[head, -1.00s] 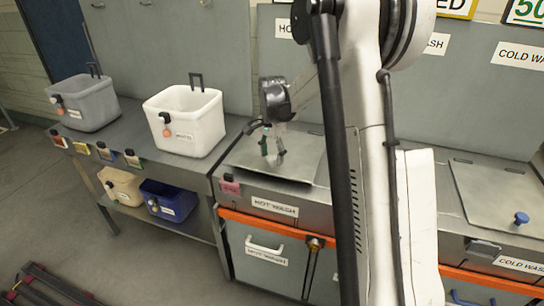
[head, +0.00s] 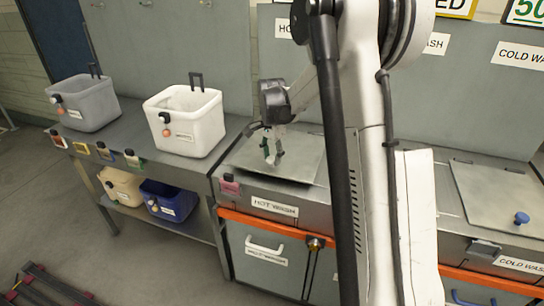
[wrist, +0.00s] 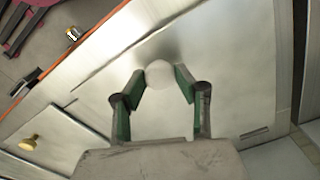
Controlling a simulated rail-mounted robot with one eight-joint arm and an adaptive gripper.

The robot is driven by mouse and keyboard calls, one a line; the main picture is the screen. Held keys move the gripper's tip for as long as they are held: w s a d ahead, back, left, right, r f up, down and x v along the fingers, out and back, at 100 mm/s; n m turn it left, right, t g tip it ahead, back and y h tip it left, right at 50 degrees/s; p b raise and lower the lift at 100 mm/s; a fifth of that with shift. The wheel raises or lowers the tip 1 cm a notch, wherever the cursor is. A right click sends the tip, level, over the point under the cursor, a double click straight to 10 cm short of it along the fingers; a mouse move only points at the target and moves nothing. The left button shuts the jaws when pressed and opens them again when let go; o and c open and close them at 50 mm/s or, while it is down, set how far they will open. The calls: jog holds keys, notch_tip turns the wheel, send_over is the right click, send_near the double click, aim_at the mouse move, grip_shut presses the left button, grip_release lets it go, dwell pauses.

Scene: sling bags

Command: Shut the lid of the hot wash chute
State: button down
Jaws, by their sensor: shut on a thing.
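The hot wash chute lid (head: 300,157) is a flat grey metal panel on the counter behind the HOT WASH label (head: 275,207). A dark band shows along its front edge, so it seems slightly raised there. My gripper (head: 272,158) is over the lid, pointing down. In the wrist view my gripper (wrist: 162,76) has its green-padded fingers on either side of a pale round knob (wrist: 159,74), shut on it. The lid surface (wrist: 235,75) spreads behind the fingers. The knob is hard to make out in the head view.
A white bin (head: 186,120) and a grey bin (head: 84,103) stand on the bench to the left. The cold wash lid (head: 498,190), with a blue knob (head: 521,218), lies at the right. A brass-coloured knob (wrist: 28,143) shows in the wrist view.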

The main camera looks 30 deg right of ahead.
jog(key=shift+s+a+f+t+h+b, duration=0.1)
jog(key=shift+f+t+h+b, duration=0.1)
jog(key=shift+f+b, duration=0.35)
jog(key=shift+s+a+f+t+h+b, duration=0.1)
jog(key=shift+f+h+b, duration=0.2)
jog(key=shift+f, duration=0.35)
jog(key=shift+s, duration=0.1)
jog(key=shift+f, duration=0.1)
jog(key=c, duration=1.3)
grip_release()
jog(key=r, duration=1.2)
jog(key=shift+s+a, duration=0.25)
jog(key=shift+a, duration=0.15)
